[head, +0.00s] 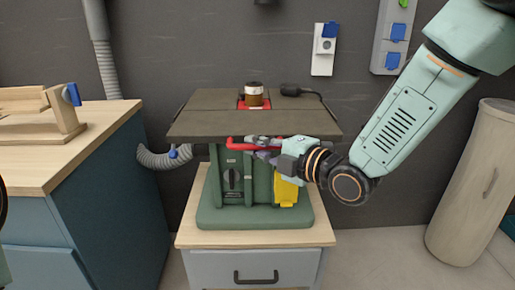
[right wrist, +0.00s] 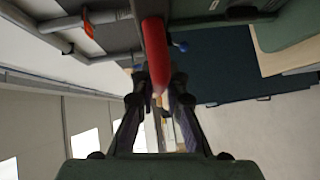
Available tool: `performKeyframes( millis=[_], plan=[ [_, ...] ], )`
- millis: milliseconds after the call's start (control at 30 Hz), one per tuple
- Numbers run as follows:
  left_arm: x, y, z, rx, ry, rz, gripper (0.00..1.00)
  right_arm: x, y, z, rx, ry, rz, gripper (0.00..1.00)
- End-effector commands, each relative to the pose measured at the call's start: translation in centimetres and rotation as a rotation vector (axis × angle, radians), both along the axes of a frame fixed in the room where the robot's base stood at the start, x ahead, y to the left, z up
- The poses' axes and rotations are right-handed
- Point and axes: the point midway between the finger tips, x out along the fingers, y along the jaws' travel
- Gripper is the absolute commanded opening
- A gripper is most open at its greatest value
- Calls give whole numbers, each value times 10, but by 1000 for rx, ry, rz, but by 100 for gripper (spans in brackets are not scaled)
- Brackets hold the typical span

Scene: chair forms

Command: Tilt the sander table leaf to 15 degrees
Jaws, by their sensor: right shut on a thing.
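The sander's dark table leaf (head: 205,123) sits on top of a green machine body (head: 217,214). The leaf looks about level, though its exact angle cannot be told. A red handle (head: 240,146) runs just under its front edge. My right gripper (head: 262,144) is shut on the red handle, reaching in from the right. In the right wrist view the red handle (right wrist: 155,55) stands between the fingers of my right gripper (right wrist: 158,88). A brown sanding spindle (head: 254,95) rises from a red insert in the leaf. My left gripper is not in view.
The sander stands on a wooden-topped drawer cabinet (head: 188,240). A blue workbench (head: 110,195) with a wooden jig (head: 40,128) is at the left. A grey hose (head: 160,158) runs behind the sander. A tall beige cylinder (head: 470,190) stands at the right. Sockets (head: 324,50) are on the wall.

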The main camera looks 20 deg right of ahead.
Motion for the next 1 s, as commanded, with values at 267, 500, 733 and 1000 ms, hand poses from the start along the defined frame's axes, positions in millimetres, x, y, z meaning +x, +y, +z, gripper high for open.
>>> performKeyframes(
  millis=[267, 500, 733, 1000],
  plan=[
    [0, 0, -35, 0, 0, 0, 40, 1, 0, -23, -23, -74, 1, 0],
    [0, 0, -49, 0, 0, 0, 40, 5, -1, -41, -28, -92, 0, 0],
    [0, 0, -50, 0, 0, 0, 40, 6, -2, -44, -27, -91, 0, 0],
    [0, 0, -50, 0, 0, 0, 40, 6, -2, -43, -27, -92, 0, 18]
  ],
)
